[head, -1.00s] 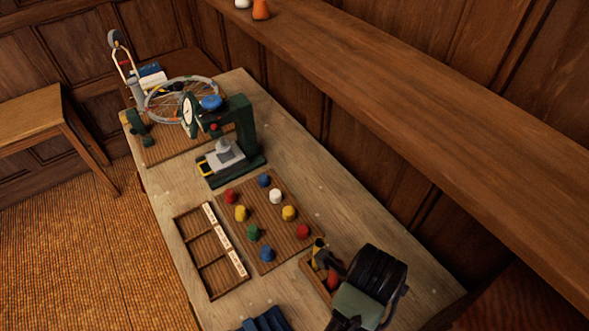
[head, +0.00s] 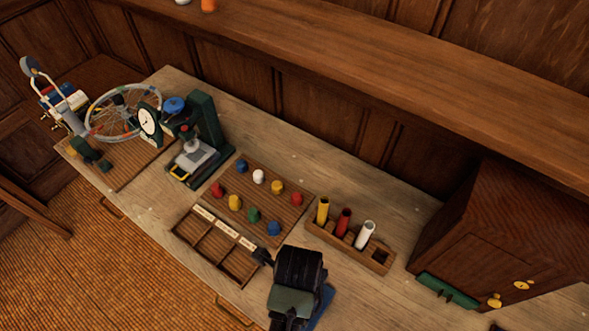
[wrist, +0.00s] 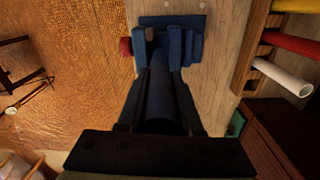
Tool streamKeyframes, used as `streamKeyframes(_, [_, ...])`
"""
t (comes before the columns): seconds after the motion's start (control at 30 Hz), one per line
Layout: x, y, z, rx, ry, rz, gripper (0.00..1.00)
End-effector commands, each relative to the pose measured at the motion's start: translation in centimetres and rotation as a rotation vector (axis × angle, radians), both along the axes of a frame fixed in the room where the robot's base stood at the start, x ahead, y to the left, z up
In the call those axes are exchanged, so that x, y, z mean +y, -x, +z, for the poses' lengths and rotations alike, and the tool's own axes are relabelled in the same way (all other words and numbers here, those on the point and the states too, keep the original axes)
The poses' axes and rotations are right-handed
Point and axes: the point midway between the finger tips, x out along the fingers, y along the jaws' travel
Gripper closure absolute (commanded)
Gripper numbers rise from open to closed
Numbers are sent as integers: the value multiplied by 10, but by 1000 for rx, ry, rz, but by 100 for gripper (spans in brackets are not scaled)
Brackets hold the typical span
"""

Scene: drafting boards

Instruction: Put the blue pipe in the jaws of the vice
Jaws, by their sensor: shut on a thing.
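The blue pipe (wrist: 160,98) is between the fingers of my gripper (wrist: 161,72), which is shut on it. In the wrist view the pipe runs away from the camera toward the blue vice (wrist: 186,46). The vice is at the top middle, on the tabletop, with a red part at its left side. My gripper is over or just short of the vice; the gap between pipe and jaws cannot be told. In the head view my arm covers most of the vice (head: 325,302), and only a blue edge shows. My fingers and the pipe are hidden there.
A wooden rack (head: 317,229) holds yellow, red and white pipes, with an empty slot at its right end. A board of coloured knobs (head: 240,176), a compartment tray (head: 190,238) and a green press (head: 207,125) stand to the left. A wooden cabinet (head: 505,225) stands right.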

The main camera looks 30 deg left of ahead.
Motion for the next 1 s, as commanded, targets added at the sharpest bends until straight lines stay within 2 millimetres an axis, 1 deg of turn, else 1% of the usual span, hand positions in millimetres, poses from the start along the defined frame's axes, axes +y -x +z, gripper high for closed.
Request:
streamKeyframes(0.33, [0, 0, -39, 1, 0, 1, 100])
streamKeyframes(0.4, [0, 0, -43, 0, 0, 1, 100])
streamKeyframes(0.63, [0, 0, -44, -1, -1, 0, 100])
streamKeyframes(0.77, [0, 0, -47, -1, -1, 0, 100])
streamKeyframes(0.8, [0, 0, -47, -1, -1, 1, 62])
streamKeyframes(0.93, [0, 0, -47, -1, -1, 1, 39])
streamKeyframes(0.97, [0, 0, -47, -1, -1, 1, 36])
streamKeyframes(1.0, [0, 0, -47, -1, -1, 1, 36])
